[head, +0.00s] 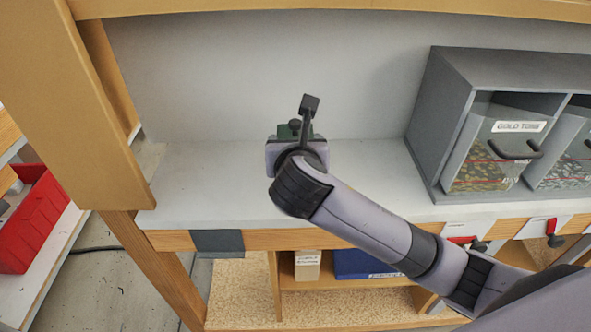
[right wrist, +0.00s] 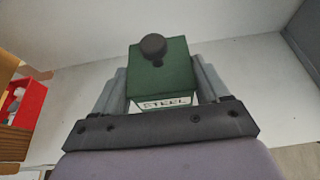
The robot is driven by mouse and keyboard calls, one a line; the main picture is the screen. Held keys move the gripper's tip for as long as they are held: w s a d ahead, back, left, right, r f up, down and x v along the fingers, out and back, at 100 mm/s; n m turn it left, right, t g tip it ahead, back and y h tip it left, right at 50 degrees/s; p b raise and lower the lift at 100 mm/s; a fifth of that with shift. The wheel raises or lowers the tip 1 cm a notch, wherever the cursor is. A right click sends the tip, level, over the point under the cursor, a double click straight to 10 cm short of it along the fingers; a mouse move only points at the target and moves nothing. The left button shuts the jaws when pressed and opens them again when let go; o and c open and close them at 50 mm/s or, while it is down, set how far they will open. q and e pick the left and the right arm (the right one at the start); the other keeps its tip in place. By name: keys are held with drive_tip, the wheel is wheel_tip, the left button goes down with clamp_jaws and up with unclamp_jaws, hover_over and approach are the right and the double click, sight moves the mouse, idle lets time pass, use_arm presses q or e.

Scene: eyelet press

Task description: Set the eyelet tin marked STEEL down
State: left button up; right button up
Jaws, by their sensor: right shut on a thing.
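The eyelet tin is a dark green box with a round dark knob on its lid; it shows in the right wrist view (right wrist: 160,72), with the word STEEL on a white label on its near face. My right gripper (right wrist: 160,92) is shut on the tin, one grey finger along each side. In the head view the right gripper (head: 297,143) is over the back part of the grey bench top (head: 215,180). Only a little of the green tin (head: 288,131) shows there. Its underside is hidden, so I cannot tell whether it touches the bench. My left gripper is not in view.
A grey cabinet (head: 431,120) with clear-fronted drawers, one marked GOLD TONE, stands on the bench at the right. A wooden post (head: 80,90) rises at the left. A red bin (head: 35,220) is beyond it. The bench left of the gripper is clear.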

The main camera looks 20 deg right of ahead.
wheel_tip(320, 180, down, 7)
drive_tip(key=shift+r+b, duration=0.15)
drive_tip(key=shift+b, duration=0.3)
drive_tip(key=shift+f, duration=0.25)
drive_tip(key=shift+f, duration=0.15)
drive_tip(key=o, duration=1.6)
drive_tip(key=shift+c, duration=0.2)
drive_tip(key=shift+s+r, duration=0.15)
drive_tip(key=shift+r, duration=0.05)
drive_tip(key=p+v, duration=0.1)
drive_tip(key=v, duration=1)
drive_tip(key=shift+s+a, duration=0.2)
drive_tip(key=shift+s, duration=0.2)
